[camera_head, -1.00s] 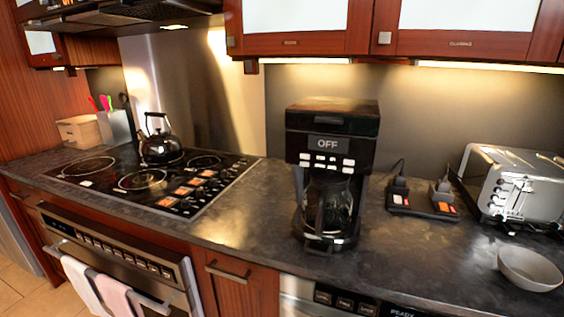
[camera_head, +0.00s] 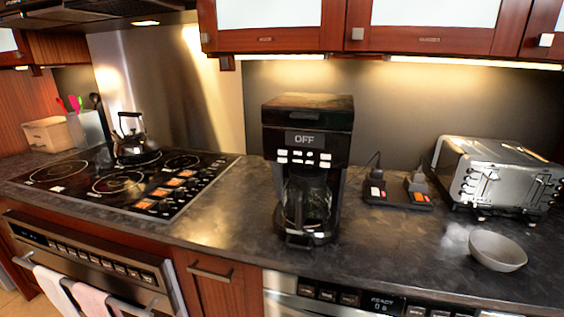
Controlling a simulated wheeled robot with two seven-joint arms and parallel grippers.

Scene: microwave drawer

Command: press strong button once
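A black coffee maker (camera_head: 306,165) stands upright on the dark counter, slightly right of the middle. Its small display (camera_head: 305,139) reads "OFF". Below the display are two rows of pale buttons (camera_head: 304,158); their labels are too small to read, so I cannot tell which one is the strong button. A glass carafe (camera_head: 307,205) sits in the machine under the buttons. Neither of my grippers is in view.
A kettle (camera_head: 133,142) sits on the black cooktop (camera_head: 110,183) at left. Upper cabinets (camera_head: 437,30) hang above. The counter (camera_head: 225,212) left of the coffee maker is clear.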

